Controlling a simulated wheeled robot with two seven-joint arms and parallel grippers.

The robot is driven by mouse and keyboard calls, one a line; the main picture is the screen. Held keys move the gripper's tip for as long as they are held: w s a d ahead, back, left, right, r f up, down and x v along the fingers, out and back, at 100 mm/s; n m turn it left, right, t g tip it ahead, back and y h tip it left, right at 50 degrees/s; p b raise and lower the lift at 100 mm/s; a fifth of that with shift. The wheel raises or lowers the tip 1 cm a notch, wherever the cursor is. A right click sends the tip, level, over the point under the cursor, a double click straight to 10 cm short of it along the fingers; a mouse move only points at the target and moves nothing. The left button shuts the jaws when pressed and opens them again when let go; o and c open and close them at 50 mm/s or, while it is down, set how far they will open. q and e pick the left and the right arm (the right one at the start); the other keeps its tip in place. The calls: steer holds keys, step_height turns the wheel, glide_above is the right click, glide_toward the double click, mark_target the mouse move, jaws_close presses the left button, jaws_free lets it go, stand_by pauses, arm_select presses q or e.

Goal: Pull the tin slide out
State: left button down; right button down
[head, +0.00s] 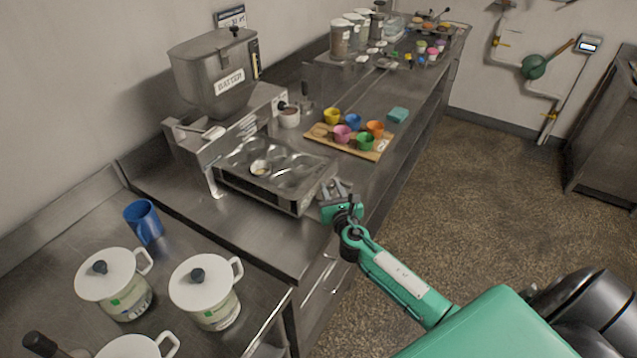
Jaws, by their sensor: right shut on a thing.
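The tin slide (258,196) is a low metal frame holding a muffin tin (290,160) under the batter dispenser (212,85) on the steel counter. A small light cup (260,168) sits in one of the tin's hollows. My right gripper (336,190) is at the slide's right front end, beside the counter's front edge. It is shut there on what looks like the slide's end; the exact contact is small and partly hidden by the gripper. My left gripper is out of view.
White-lidded pots (205,285) and a blue cup (144,222) stand on the lower-left surface. The floor (480,200) in front of the counter is clear.

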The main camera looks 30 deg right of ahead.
steer(key=s+d, duration=0.6)
steer(key=s, duration=0.5)
steer(key=shift+d+b, duration=0.25)
steer(key=shift+b, duration=0.15)
steer(key=shift+f, duration=0.1)
steer(key=c, duration=1.4)
jaws_free()
steer(key=shift+o, duration=0.2)
steer(key=shift+s+d, duration=0.1)
steer(key=shift+s, duration=0.1)
steer(key=shift+w, duration=0.1)
